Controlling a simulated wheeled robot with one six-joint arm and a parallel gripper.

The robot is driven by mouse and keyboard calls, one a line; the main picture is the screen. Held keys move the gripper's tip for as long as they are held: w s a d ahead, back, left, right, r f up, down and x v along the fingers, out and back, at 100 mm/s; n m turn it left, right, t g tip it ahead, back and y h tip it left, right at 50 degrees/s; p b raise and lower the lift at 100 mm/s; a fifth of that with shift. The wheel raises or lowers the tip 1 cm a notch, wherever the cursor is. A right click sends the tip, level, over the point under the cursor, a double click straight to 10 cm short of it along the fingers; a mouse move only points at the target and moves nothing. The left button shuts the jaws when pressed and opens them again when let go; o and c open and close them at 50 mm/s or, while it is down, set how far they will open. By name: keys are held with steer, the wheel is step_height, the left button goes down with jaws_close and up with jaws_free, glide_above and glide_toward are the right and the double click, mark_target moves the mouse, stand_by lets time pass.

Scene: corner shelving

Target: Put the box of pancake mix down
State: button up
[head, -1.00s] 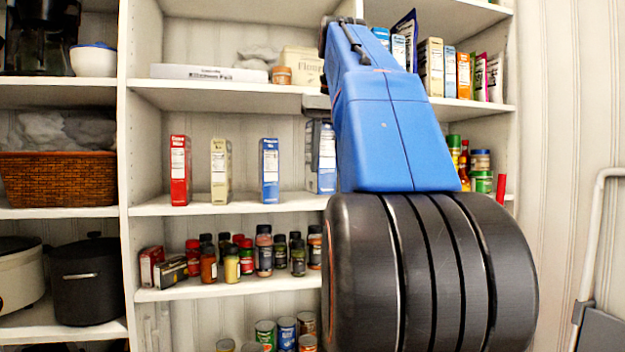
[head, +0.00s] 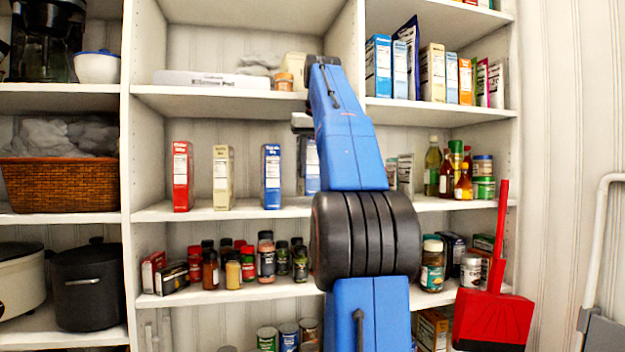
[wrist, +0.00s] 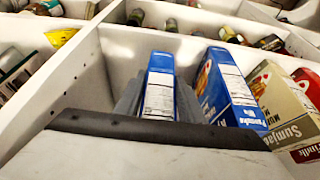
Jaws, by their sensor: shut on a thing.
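My gripper (wrist: 158,100) is shut on a blue and white box of pancake mix (wrist: 160,82), with a grey finger on each side of it. The held box is upright in the head view (head: 308,165), over the middle shelf (head: 240,210), partly hidden behind my blue arm. Whether its base touches the shelf cannot be told. A similar blue box (head: 271,176) stands to its left in the head view; in the wrist view that box (wrist: 222,92) is at right, with a small gap.
A tan box (head: 222,177) and a red box (head: 181,176) stand farther left on the same shelf. Spice jars (head: 265,257) fill the shelf below. A divider and shelf above bound the bay. Bottles (head: 432,167) stand at right. A red dustpan (head: 493,315) is at lower right.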

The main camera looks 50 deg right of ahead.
mark_target(313, 178)
steer(key=shift+f, duration=1.65)
steer(key=shift+f, duration=0.1)
steer(key=o, duration=1)
steer(key=shift+v, duration=3.9)
